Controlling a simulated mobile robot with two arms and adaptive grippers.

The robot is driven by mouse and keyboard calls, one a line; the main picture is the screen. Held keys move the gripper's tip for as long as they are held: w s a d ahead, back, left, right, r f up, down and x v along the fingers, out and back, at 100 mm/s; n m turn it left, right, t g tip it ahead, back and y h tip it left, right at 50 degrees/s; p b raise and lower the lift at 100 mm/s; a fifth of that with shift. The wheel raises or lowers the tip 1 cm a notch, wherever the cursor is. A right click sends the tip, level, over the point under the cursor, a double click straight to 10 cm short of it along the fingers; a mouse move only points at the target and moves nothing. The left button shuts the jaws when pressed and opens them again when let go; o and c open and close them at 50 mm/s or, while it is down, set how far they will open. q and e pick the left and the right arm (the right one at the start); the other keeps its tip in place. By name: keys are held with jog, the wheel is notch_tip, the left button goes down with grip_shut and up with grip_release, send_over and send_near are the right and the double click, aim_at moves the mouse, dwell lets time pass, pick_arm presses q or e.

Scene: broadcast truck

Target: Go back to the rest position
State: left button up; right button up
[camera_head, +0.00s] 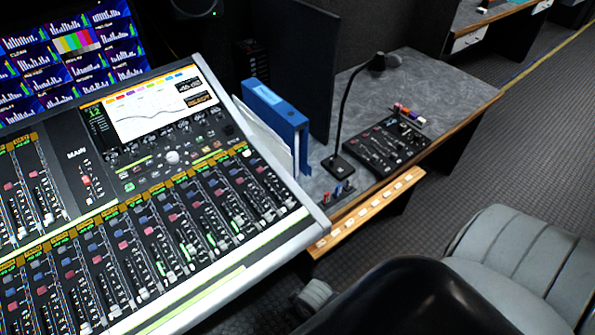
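My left gripper and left arm are not in view. A large smooth black shape (415,300) fills the bottom edge right of centre and looks like part of my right arm. A small grey part (315,296) shows at its left side, low over the floor. I cannot tell whether that part belongs to my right gripper. No fingertips can be made out, and nothing is seen held.
A large mixing console (160,200) fills the left. A blue binder (275,118) stands beside it. A side desk (440,85) holds a gooseneck microphone (345,105) and a small black mixer (380,148). A grey seat (525,265) stands right. Patterned floor shows between desk and seat.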

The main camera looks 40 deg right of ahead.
dwell(0.3)
jog(key=s+d+f, duration=0.2)
jog(key=s+f, duration=0.7)
jog(key=s, duration=0.1)
jog(key=s+d+f+g, duration=0.1)
jog(key=s+d+f, duration=0.2)
jog(key=s+f, duration=0.7)
jog(key=shift+s+n+h, duration=0.3)
jog(key=shift+s+h, duration=0.1)
jog(key=shift+s, duration=0.3)
dwell(1.2)
jog(key=shift+d, duration=0.1)
